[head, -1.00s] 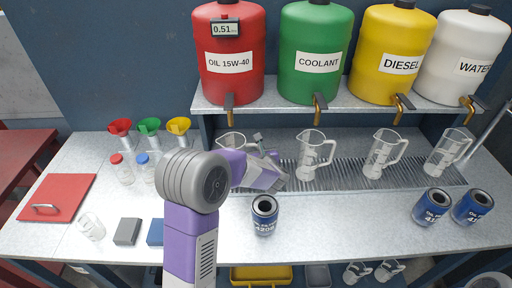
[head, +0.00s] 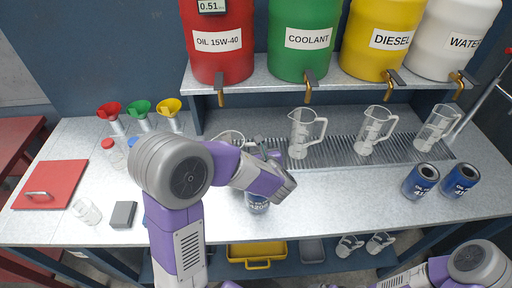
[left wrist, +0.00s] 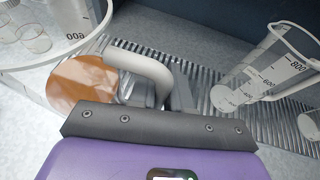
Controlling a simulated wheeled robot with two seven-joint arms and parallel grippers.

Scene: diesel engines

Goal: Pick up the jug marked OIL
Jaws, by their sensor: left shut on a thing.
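A clear jug with brown oil low inside it stands at the left of the left wrist view (left wrist: 85,78). In the head view only part of its rim (head: 229,134) shows, below the red tank's tap; my left arm hides the rest. No OIL mark can be read on it; only a 600 graduation shows. My left gripper (head: 262,150) is shut on the jug's pale handle (left wrist: 140,62). I cannot tell whether the jug is clear of the drip grate. My right arm shows at the lower right of the head view; its gripper is out of the picture.
Three other clear jugs (head: 302,135) (head: 373,132) (head: 436,130) stand to the right along the slotted grate (head: 340,152). Tanks and taps (head: 308,90) overhang the grate. An oil filter (head: 257,203) sits in front, partly behind my arm.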

